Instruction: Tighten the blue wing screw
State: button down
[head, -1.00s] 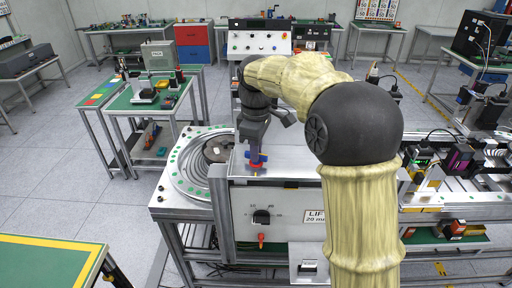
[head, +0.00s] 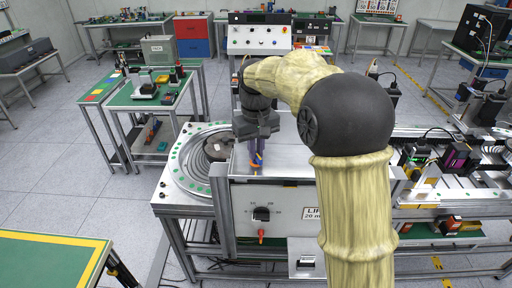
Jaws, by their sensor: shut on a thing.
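My gripper (head: 256,160) points down over the front left part of the silver plate (head: 292,152), above the white panel. Its jaws are shut on the small blue wing screw (head: 252,150), which shows as a narrow blue patch between the fingers. Orange shows beside the blue at the fingertips. The wing screw is mostly hidden by the fingers and is small here, so I cannot tell how deep it sits or whether it touches the plate's surface.
A round feeder bowl (head: 190,175) with a dark part in it lies just left of my gripper. The white panel (head: 280,208) below carries a black knob (head: 261,214) and a red-orange part. My arm hides the right of the plate; machinery (head: 450,155) stands beyond.

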jog(key=shift+m, duration=0.3)
jog(key=c, duration=1.5)
grip_release()
jog(key=shift+r, duration=0.1)
notch_tip(320, 180, up, 17)
jog(key=shift+r+b, duration=0.1)
jog(key=shift+b, duration=0.25)
